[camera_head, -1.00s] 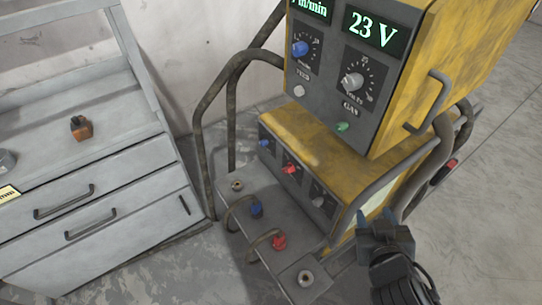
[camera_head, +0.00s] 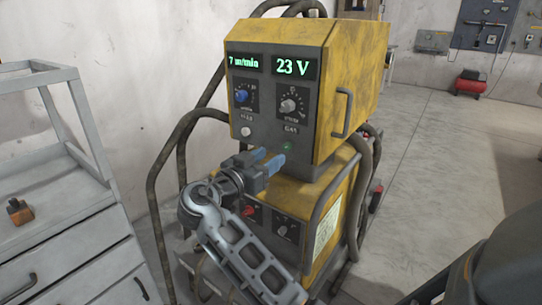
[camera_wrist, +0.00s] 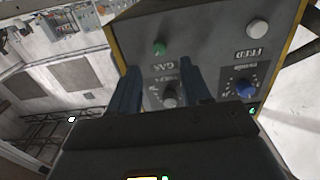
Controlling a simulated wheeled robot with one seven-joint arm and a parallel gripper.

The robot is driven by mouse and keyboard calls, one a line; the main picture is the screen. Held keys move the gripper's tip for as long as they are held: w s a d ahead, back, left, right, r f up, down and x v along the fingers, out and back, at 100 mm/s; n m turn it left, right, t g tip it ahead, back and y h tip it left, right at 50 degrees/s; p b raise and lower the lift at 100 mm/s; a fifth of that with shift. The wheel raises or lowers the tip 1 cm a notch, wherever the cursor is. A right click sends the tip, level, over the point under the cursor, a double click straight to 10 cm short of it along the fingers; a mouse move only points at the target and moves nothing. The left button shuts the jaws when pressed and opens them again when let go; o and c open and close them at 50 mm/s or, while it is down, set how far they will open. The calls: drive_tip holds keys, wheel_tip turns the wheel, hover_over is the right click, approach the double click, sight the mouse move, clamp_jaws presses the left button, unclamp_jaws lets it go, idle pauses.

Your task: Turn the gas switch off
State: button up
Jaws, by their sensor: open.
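The yellow welding machine (camera_head: 352,75) stands ahead with its dark front panel showing "7 m/min" and "23 V". The gas switch, a small green button (camera_head: 287,147) under the GAS label, sits low on the right of the upper panel. In the wrist view the green button (camera_wrist: 159,48) shows beyond my left finger, seen upside down. My gripper (camera_head: 271,160) is open and empty, its blue fingers pointing at the panel just left of and below the button. It also shows in the wrist view (camera_wrist: 160,88). Whether the fingers touch the panel I cannot tell.
A white FEED button (camera_head: 246,131), a blue knob (camera_head: 241,96) and a grey volts knob (camera_head: 288,106) are nearby. A metal handle (camera_head: 343,112) juts from the right side. A grey drawer cabinet (camera_head: 75,255) stands left.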

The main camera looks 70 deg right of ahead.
sight(285, 147)
drive_tip(key=shift+p+x, duration=0.45)
drive_tip(key=shift+x, duration=3.05)
clamp_jaws()
